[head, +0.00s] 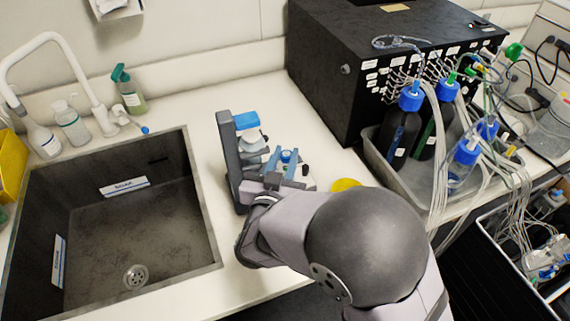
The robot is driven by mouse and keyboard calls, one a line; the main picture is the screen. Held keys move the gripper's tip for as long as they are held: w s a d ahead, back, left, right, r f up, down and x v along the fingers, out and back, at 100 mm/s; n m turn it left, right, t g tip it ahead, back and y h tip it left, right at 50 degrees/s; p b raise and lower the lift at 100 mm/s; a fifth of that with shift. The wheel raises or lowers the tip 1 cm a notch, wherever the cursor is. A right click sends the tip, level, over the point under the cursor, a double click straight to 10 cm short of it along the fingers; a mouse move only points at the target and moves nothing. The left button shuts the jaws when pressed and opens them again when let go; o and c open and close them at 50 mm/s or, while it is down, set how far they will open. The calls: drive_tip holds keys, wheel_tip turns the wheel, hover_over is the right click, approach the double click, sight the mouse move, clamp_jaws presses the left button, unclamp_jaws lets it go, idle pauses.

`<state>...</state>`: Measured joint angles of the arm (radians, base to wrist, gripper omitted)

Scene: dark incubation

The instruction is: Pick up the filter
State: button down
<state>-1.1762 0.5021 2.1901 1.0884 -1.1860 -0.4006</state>
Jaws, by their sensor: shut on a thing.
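My gripper (285,165) is at the middle of the counter, in front of and right of a dark upright stand (230,160). It is shut on a small blue and pale piece (288,156), which looks like the filter. The gripper and the arm partly hide this piece. Another blue-topped, whitish piece (247,122) sits at the top of the stand. I cannot tell whether the held piece still touches the stand.
A dark sink (206,230) lies to the left, with a tap (85,75) and bottles behind it. A black box (330,60) stands at the back right. A grey tray (400,178) of blue-capped bottles and tubing is on the right. A yellow object (345,185) is beside my arm.

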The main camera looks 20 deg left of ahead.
drive_tip(key=f+b+v, duration=0.2)
drive_tip(key=b+v, duration=0.1)
drive_tip(key=v, duration=1.4)
drive_tip(key=shift+s+d+f, duration=0.2)
drive_tip(key=shift+s, duration=0.4)
drive_tip(key=w+d+r+m+g+h+p, duration=0.1)
drive_tip(key=w+d+r+m+h+p, duration=0.2)
drive_tip(key=w+d+h+p, duration=0.35)
drive_tip(key=w+d+r+m+h+p, duration=0.2)
drive_tip(key=w+d+m+h+p, duration=0.15)
drive_tip(key=w+d+p, duration=0.55)
drive_tip(key=w, duration=0.1)
drive_tip(key=w+a+f+m+g+h+p, duration=0.1)
drive_tip(key=w, duration=0.1)
drive_tip(key=w+a+m+h+p, duration=0.1)
drive_tip(key=shift+w+a+f+m+g, duration=0.1)
drive_tip(key=shift+w+f+m+g, duration=0.1)
drive_tip(key=shift+w+m+g, duration=0.1)
